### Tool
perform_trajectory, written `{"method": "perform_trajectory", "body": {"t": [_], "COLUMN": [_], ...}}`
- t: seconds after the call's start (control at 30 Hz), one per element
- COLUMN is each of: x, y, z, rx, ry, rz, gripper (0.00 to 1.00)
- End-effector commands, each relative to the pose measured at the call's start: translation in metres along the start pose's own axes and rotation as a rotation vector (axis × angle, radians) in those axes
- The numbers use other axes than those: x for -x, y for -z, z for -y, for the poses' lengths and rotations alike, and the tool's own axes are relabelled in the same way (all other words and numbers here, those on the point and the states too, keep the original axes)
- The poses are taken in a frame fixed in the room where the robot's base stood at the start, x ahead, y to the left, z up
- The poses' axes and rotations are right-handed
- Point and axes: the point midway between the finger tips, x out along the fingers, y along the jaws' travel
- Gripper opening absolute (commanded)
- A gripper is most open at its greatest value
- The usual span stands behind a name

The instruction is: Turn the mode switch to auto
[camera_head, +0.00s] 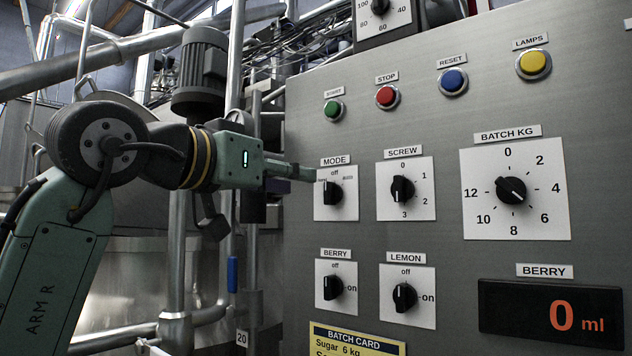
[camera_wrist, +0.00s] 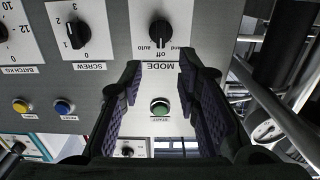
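The MODE switch is a black knob (camera_head: 332,192) on a white plate, left of the SCREW knob on the grey panel. In the wrist view, which is upside down, the MODE knob (camera_wrist: 159,35) lies just beyond my fingertips. Its handle stands in line with "off"; "auto" is to its left there and part of "hand" to its right. My gripper (camera_head: 308,170) is at the upper left of the MODE plate, close to the panel. In the wrist view my gripper (camera_wrist: 158,72) has its fingers apart with nothing between them. It does not appear to touch the knob.
The green START button (camera_head: 333,110) is above MODE, and the BERRY knob (camera_head: 332,287) is below. The SCREW knob (camera_head: 402,189) is close on the right. Pipes and a motor (camera_head: 201,70) stand left of the panel, behind my arm.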

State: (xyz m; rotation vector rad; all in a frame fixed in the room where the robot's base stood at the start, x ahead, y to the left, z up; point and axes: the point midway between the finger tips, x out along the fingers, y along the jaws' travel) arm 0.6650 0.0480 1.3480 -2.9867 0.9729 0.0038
Motion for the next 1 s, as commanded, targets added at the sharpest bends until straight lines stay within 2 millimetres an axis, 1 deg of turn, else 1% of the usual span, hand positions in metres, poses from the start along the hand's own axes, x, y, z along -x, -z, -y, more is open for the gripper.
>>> {"method": "perform_trajectory", "body": {"t": [0.03, 0.2, 0.3, 0.43, 0.6, 0.87, 1.0], "x": [-0.01, -0.043, -0.06, -0.076, -0.086, -0.087, -0.086], "y": [0.001, 0.002, 0.002, 0.001, 0.001, 0.0, 0.0], "z": [0.0, 0.0, 0.001, 0.0, 0.0, 0.0, 0.0], "rx": [0.0, -0.001, 0.0, 0.0, 0.0, 0.0, 0.0], "ry": [-0.001, 0.001, 0.001, 0.001, 0.0, 0.001, 0.001], "rz": [0.003, 0.0, 0.0, -0.001, -0.002, -0.003, -0.003], "gripper": [0.3, 0.3, 0.3, 0.3, 0.3, 0.3, 0.21]}}
